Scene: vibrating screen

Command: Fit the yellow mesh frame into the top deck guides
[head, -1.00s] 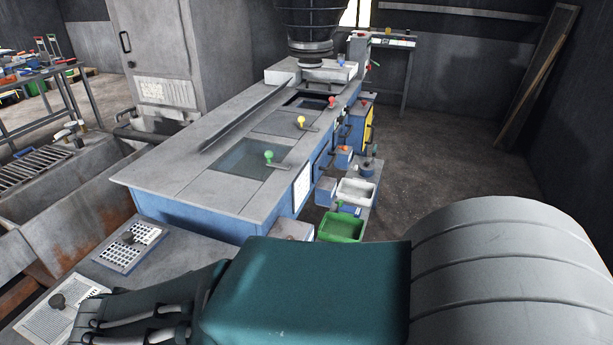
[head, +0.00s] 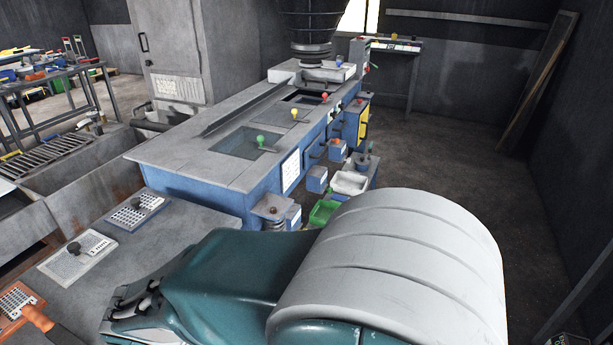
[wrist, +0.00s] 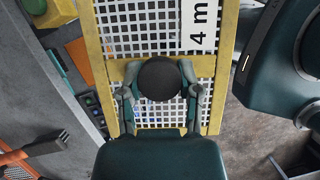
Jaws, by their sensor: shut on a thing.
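The yellow mesh frame (wrist: 92,40) fills the middle of the wrist view. It has yellow side bars, white mesh with square holes and a white label (wrist: 200,25) reading "4 m", cut off by the edge. My gripper (wrist: 160,75) is shut on the frame's dark round knob (wrist: 160,80), with one finger on each side. The frame is not visible in the head view, where my arm covers the lower part. A long blue and grey machine (head: 190,160) stands ahead with green (head: 260,140), yellow (head: 294,113) and red knobs on top. I cannot make out the top deck guides.
A grey bench (head: 150,235) at lower left holds a blue-edged mesh panel (head: 136,211), a pale mesh panel (head: 78,256) and an orange-edged one (head: 18,302). White (head: 350,183) and green (head: 323,212) bins stand beside the machine.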

